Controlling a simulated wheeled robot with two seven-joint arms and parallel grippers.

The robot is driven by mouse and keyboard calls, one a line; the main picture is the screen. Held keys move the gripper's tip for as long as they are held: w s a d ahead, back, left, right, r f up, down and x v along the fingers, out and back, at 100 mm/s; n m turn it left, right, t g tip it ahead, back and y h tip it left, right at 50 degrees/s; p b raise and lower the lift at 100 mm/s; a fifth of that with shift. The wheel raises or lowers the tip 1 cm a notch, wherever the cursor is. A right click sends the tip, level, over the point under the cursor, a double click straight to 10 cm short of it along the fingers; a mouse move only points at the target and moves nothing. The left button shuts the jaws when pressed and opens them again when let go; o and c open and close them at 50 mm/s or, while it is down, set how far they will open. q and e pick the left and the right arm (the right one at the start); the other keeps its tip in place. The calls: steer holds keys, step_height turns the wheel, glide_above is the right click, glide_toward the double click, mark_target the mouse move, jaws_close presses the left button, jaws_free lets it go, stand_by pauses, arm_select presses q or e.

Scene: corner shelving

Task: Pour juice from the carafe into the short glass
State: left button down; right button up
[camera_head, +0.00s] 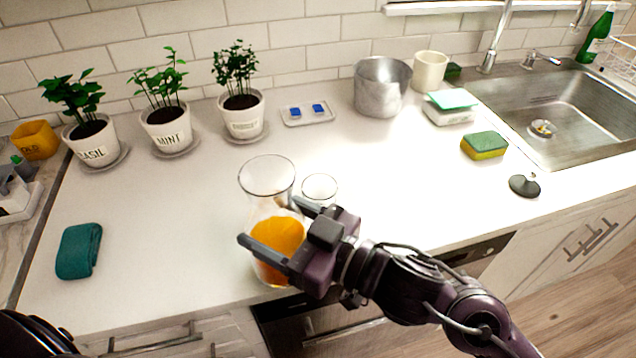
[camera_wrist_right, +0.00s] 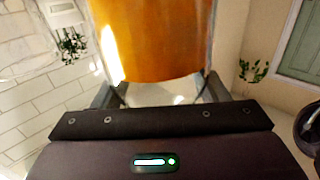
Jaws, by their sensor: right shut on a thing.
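The clear glass carafe (camera_head: 267,178) with orange juice (camera_head: 278,237) in its lower part is near the counter's front edge, roughly upright. My right gripper (camera_head: 271,220) is shut on it, one finger on each side. I cannot tell whether its base touches the counter. My left gripper is not in view.
Potted herbs (camera_head: 168,125) line the back wall. A metal pot (camera_head: 381,88), a cream cup (camera_head: 429,71), a sponge (camera_head: 484,146) and a black sink stopper (camera_head: 525,186) are to the right, by the sink (camera_head: 560,110). A teal cloth (camera_head: 78,251) lies left.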

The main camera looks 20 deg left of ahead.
steer(key=shift+r, duration=0.25)
steer(key=shift+r+m+p, duration=0.3)
steer(key=shift+m+p, duration=0.45)
steer(key=shift+m, duration=0.05)
steer(key=shift+w+r+m+p, duration=0.1)
steer(key=shift+w+m+p, duration=0.15)
steer(key=shift+m+p, duration=0.65)
steer(key=m, duration=0.2)
steer(key=f+m+b, duration=0.1)
steer(key=m, duration=0.2)
steer(key=shift+w+d+f+m, duration=0.15)
steer(key=shift+w+m, duration=0.15)
steer(key=shift+w, duration=0.05)
steer(key=shift+s+f+m+b, duration=0.2)
steer(key=shift+f+m+b, duration=0.35)
steer(key=shift+m, duration=0.3)
steer(key=shift+s+f+m+b, duration=0.2)
steer(key=shift+f+m+b, duration=0.15)
steer(key=shift+m+b, duration=0.4)
steer(key=shift+r+m+p, duration=0.2)
steer(key=shift+m+p, duration=0.1)
steer(key=shift+m, duration=0.1)
